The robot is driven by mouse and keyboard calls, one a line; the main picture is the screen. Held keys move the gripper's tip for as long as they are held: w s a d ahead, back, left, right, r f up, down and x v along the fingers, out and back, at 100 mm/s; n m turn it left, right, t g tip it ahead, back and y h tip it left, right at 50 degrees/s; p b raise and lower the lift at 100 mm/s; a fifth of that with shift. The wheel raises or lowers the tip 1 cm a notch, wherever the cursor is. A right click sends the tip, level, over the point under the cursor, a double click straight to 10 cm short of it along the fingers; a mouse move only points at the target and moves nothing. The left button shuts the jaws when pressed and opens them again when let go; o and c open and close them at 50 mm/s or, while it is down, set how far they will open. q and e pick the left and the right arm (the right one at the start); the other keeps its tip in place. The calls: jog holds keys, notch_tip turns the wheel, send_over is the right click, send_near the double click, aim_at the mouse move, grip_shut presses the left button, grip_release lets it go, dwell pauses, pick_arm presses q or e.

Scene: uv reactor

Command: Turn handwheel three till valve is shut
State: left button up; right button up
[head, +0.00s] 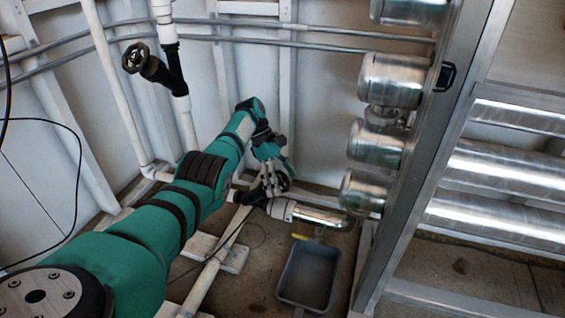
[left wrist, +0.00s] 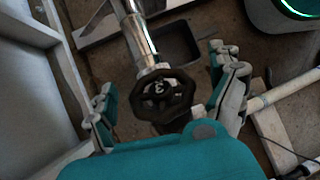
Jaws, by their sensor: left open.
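A black handwheel marked 3 (left wrist: 162,97) is in the middle of the left wrist view, at the end of a shiny metal pipe (left wrist: 140,40). In the head view this handwheel (head: 283,181) is small and partly hidden by my gripper. My left gripper (head: 272,178) is at the handwheel, and its fingers also show in the left wrist view (left wrist: 172,90). The fingers are open, one on each side of the wheel, with gaps visible. I cannot tell whether any finger touches it. My right gripper is not in view.
Another black handwheel (head: 134,57) is on the white pipe at upper left. A grey tray (head: 308,277) is on the floor below the metal pipe. Steel cylinders (head: 392,82) and a metal frame (head: 425,160) stand at the right. White pipes (head: 215,268) run along the floor.

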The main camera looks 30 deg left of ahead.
aim_at(282, 182)
pick_arm(q)
notch_tip(282, 182, up, 8)
jog(key=shift+f, duration=0.1)
